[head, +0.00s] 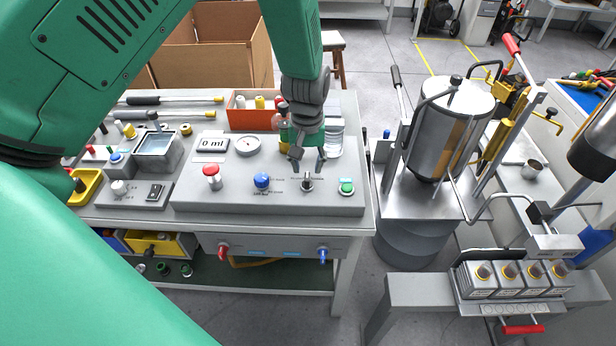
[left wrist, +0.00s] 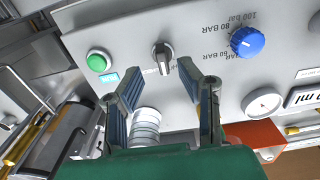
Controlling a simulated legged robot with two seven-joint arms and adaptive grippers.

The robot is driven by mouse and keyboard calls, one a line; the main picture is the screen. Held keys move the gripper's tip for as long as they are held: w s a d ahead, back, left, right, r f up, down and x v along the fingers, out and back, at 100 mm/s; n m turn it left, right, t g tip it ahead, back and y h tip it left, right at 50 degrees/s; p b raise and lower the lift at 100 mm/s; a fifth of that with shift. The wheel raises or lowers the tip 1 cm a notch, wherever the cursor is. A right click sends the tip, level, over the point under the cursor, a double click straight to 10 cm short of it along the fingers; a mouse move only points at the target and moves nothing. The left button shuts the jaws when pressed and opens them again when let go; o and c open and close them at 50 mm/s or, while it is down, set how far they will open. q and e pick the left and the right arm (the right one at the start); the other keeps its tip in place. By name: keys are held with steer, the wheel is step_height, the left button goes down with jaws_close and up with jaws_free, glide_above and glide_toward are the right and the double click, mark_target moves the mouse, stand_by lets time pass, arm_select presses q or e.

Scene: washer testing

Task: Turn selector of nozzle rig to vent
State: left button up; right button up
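The nozzle rig (head: 240,195) is a grey sloped panel on the bench. Its selector is a small dark knob with a pale pointer line (head: 307,184), between a blue knob (head: 262,180) and a green button (head: 347,187). In the left wrist view the selector (left wrist: 162,56) lies just beyond and between my fingertips. The small print beside it is too blurred to read. My left gripper (head: 307,165) is open, pointing down at the panel just behind the selector. In the left wrist view its two fingers (left wrist: 160,67) are apart with nothing between them. My right gripper is not in view.
A red button (head: 211,172), a gauge (head: 248,146) and a "0 ml" display (head: 212,144) share the panel. A clear ribbed cylinder (head: 333,135) stands behind it, close to my gripper. An orange bin (head: 254,115) is at the back. A steel tank (head: 447,130) stands right of the bench.

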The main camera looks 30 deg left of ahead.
mark_target(306, 182)
arm_select(q)
step_height(306, 182, up, 6)
steer(key=shift+f, duration=0.1)
stand_by(0.4)
steer(key=s+a+f+m, duration=0.1)
steer(key=s+f+m, duration=0.2)
steer(key=s+f, duration=1.1)
steer(key=s+d+f+m, duration=0.1)
steer(key=s+f+m, duration=0.15)
steer(key=s, duration=0.65)
steer(key=s+d+f+m, duration=0.1)
steer(key=s+d+f, duration=0.15)
steer(key=s, duration=0.65)
steer(key=w+f+b, duration=0.3)
steer(key=f+b, duration=0.6)
steer(key=b, duration=0.1)
steer(key=shift+t, duration=0.3)
